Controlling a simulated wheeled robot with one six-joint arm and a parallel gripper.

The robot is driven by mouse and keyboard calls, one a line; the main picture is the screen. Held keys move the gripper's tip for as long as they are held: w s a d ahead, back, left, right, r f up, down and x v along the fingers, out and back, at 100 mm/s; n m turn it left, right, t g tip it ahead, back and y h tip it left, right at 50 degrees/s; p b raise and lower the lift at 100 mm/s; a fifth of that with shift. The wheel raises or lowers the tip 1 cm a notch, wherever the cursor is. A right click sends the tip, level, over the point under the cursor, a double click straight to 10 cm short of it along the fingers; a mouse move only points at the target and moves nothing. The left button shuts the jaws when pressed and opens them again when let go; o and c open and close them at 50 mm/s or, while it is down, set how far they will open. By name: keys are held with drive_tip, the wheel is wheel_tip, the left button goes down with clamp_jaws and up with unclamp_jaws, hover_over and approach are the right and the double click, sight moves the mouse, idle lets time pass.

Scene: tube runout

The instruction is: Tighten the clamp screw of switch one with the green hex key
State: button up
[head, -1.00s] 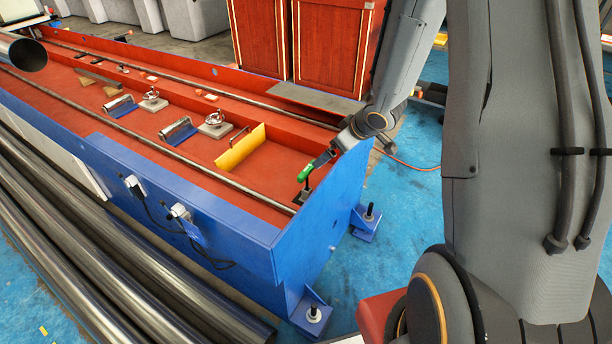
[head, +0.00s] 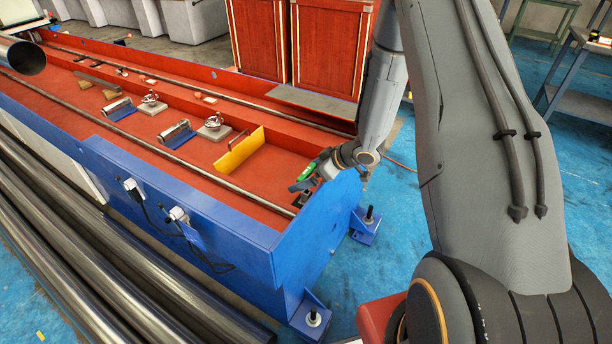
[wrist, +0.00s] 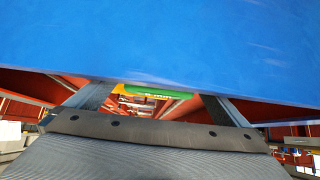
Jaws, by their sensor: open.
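The green hex key (head: 306,171) shows as a small green bar at my gripper, inside the near right corner of the red trough. In the wrist view the green handle (wrist: 150,92) lies across the gap between the fingers, under the blue panel edge. My gripper (head: 300,183) is open, its two fingers on either side of the green handle in the wrist view (wrist: 155,98). I cannot tell whether they touch it. Two grey boxes with black cables, one at left (head: 133,187) and one at right (head: 180,214), sit on the blue side wall and look like the switches. Their clamp screws are too small to see.
The blue end panel (head: 320,215) stands close beside my gripper and fills the top of the wrist view. A yellow plate (head: 240,151) stands in the trough. A long rail (head: 200,165) runs along it. Steel tubes (head: 110,270) lie in front.

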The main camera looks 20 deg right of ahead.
drive_tip(key=shift+w+a+f, duration=0.2)
drive_tip(key=shift+f, duration=0.05)
drive_tip(key=shift+c, duration=0.3)
drive_tip(key=c, duration=1.2)
drive_tip(key=shift+r, duration=0.15)
wheel_tip(320, 180, up, 10)
drive_tip(key=shift+f, duration=0.15)
